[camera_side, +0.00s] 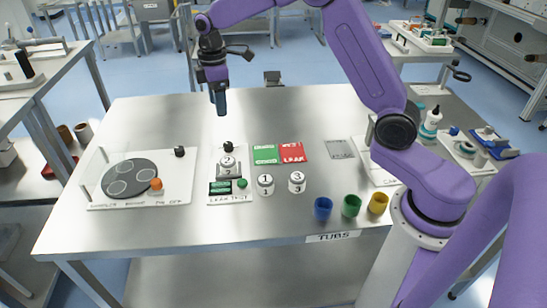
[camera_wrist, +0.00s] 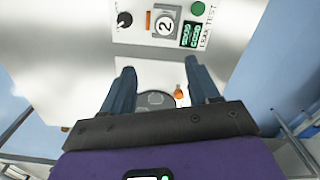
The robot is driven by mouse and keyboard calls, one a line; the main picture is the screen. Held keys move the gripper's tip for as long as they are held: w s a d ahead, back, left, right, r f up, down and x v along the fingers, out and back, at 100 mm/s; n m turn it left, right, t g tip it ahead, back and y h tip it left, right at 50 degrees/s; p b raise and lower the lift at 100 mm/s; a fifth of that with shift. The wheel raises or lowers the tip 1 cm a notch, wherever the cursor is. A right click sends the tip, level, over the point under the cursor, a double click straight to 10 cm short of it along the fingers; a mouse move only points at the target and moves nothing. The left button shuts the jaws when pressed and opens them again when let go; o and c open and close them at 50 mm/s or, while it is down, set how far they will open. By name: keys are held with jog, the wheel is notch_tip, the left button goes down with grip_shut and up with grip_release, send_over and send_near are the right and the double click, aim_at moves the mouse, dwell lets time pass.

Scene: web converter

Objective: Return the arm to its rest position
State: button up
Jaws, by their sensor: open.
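My gripper (camera_side: 221,104) hangs in the air above the steel table, behind and above the leak test station. Its fingers point down and hold nothing. In the wrist view my gripper (camera_wrist: 160,78) shows two blue fingers spread apart with nothing between them. The leak test station (camera_side: 215,198) is a white board with a black knob, a green button and a small display. The can marked 2 (camera_side: 227,166) sits on it, and it also shows in the wrist view (camera_wrist: 165,25). My purple arm is bent over the right side of the table.
Cans 1 (camera_side: 265,185) and 3 (camera_side: 297,182) stand right of the station. Green (camera_side: 265,155) and red (camera_side: 292,152) pads lie behind them. Blue (camera_side: 322,208), green (camera_side: 351,205) and yellow (camera_side: 378,203) tubs line the front edge. A board with a dark disc (camera_side: 103,188) lies left. The table's back is clear.

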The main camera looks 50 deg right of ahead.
jog(key=s+a+r, duration=0.2)
jog(key=s+a, duration=0.1)
jog(key=s, duration=0.7)
jog(key=s+a+r, duration=0.2)
jog(key=s+a, duration=0.2)
jog(key=s, duration=0.6)
jog(key=s+d+f, duration=0.1)
jog(key=s+d, duration=0.2)
jog(key=s, duration=0.6)
jog(key=s+d+f, duration=0.1)
jog(key=s+d, duration=0.2)
jog(key=s, duration=0.7)
jog(key=shift+d+f, duration=0.2)
jog(key=shift+f, duration=0.05)
